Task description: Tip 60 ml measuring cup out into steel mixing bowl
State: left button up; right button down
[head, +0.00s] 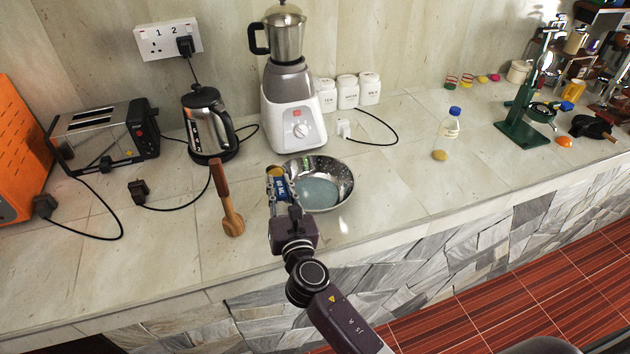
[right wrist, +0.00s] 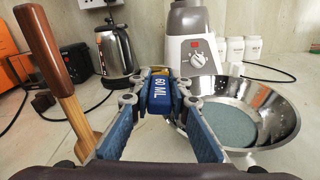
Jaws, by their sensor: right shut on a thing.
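The steel mixing bowl (head: 336,172) stands on the counter in front of the blender, with a grey-blue layer in its bottom. It also shows at the right of the right wrist view (right wrist: 281,125). My right gripper (head: 282,190) is shut on the blue handle of the 60 ml measuring cup (head: 277,175), just left of the bowl's rim. In the right wrist view the "60 ML" label (right wrist: 160,92) sits between the fingertips. My left gripper is not in view.
A wooden utensil (head: 232,220) stands close to the left of my right gripper. The kettle (head: 208,125) and blender (head: 290,105) stand behind. A bottle (head: 449,125) stands to the right.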

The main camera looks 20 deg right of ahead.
jog(key=shift+d+r+m, duration=0.1)
jog(key=shift+d+m, duration=0.15)
jog(key=shift+m, duration=0.05)
jog(key=shift+d+r+m, duration=0.2)
jog(key=shift+d+m, duration=0.6)
jog(key=shift+d+f+m+b, duration=0.4)
jog(key=shift+m+b, duration=0.1)
jog(key=shift+b, duration=0.15)
dwell(0.3)
jog(key=shift+s+d+f+m+b, duration=0.1)
jog(key=shift+d+f+m+b, duration=0.35)
jog(key=shift+d+m, duration=0.25)
jog(key=shift+d+f+m+b, duration=0.35)
jog(key=shift+d+m+b, duration=0.1)
jog(key=shift+d+m, duration=0.2)
dwell(0.7)
jog(key=shift+d+r+m, duration=0.15)
jog(key=shift+d+m, duration=0.2)
jog(key=shift+m, duration=0.4)
dwell(0.6)
jog(key=shift+d+r+m, duration=0.1)
jog(key=shift+d+m, duration=0.05)
jog(key=shift+m, duration=0.7)
jog(key=shift+d+r+m, duration=0.1)
jog(key=shift+d+m, duration=0.05)
jog(key=shift+m, duration=0.7)
dwell(0.8)
